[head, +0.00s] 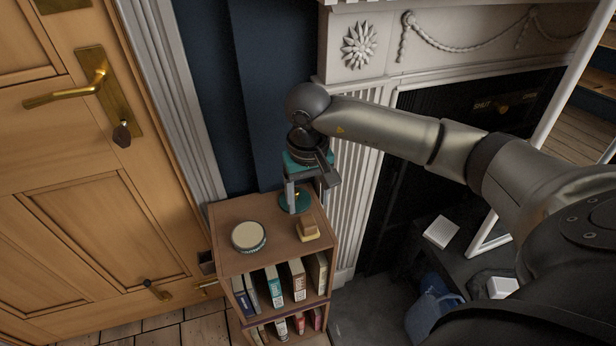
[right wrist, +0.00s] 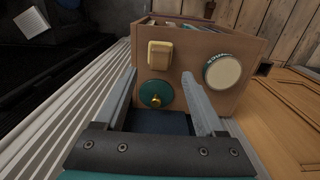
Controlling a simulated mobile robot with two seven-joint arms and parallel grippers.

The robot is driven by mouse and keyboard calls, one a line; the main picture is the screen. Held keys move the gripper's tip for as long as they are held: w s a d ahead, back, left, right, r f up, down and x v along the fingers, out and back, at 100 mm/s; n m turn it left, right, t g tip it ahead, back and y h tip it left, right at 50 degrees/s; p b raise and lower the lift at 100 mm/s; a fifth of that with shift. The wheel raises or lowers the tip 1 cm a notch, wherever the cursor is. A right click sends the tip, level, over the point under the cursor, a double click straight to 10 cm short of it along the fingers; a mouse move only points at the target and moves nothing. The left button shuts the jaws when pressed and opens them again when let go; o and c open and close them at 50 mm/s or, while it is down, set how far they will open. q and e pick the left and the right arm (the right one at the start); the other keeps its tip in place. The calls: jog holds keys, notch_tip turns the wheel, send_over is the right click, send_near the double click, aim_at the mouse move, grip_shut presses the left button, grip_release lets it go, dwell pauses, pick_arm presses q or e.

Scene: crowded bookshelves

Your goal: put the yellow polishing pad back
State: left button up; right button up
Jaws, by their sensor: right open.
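The yellow polishing pad (head: 308,228) looks like a small yellowish block with a raised tan part. It sits on the wooden top of a small bookshelf (head: 272,217), near the right edge. It also shows in the right wrist view (right wrist: 161,53). My right gripper (head: 308,192) is open and empty above the back end of the shelf top, with the pad a little in front of it. In the right wrist view the pad lies beyond the open fingers (right wrist: 160,78). My left gripper is out of view.
A round tin with a cream top (head: 248,236) sits left of the pad. A teal disc with a gold knob (right wrist: 156,98) sits at the back, close to my right fingers. Books (head: 297,279) fill the shelves below. A fluted fireplace surround (head: 352,190) stands close right; a door (head: 90,200) stands left.

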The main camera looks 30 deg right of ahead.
aim_at(308, 221)
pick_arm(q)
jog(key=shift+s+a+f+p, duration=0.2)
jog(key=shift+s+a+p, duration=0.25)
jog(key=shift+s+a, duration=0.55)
pick_arm(e)
jog(key=shift+r, duration=2.35)
